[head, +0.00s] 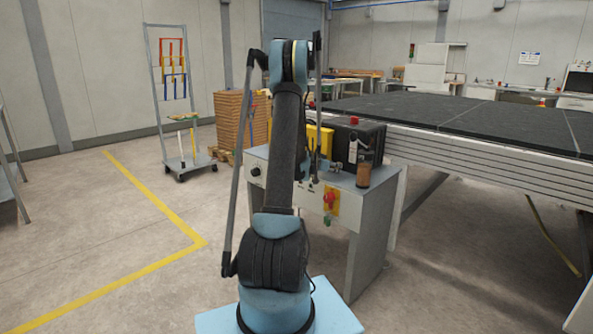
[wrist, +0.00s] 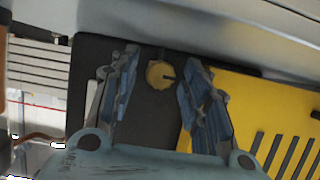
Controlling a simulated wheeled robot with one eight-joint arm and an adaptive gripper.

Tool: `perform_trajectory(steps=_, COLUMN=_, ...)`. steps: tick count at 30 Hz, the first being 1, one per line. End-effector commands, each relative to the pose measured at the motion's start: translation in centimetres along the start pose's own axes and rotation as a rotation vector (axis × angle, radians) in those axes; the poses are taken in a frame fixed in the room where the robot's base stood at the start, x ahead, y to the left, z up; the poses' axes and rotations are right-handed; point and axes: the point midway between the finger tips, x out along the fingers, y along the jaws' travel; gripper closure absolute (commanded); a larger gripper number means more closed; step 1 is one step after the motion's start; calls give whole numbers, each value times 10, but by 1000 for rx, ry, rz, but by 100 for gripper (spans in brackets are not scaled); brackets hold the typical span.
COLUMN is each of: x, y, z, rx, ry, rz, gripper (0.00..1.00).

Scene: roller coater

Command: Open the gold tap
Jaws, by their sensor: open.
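The gold tap shows in the wrist view as a round gold knob (wrist: 160,74) with a small dark slot or lever on its right side. It sits against a dark panel (wrist: 150,110). My gripper (wrist: 157,72) is open, with one finger on each side of the knob. Clear gaps show between the knob and both fingers, and I cannot tell how far off it is in depth. In the head view, my arm hides the gripper, and I cannot make out the tap.
A yellow slotted cover (wrist: 280,120) lies right of the dark panel. In the head view, a grey machine cabinet (head: 375,215) carries a black box (head: 365,140), a brown cylinder (head: 363,175) and a red switch (head: 330,200). A long black-topped table (head: 480,115) stands right.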

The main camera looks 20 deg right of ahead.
Motion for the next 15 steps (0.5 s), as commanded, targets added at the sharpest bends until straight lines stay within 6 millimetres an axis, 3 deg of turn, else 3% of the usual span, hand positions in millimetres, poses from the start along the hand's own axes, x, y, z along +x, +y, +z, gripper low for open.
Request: perform_trajectory(steps=15, x=-87, y=-2, z=0, rx=-14, ry=0, rz=2, gripper=57)
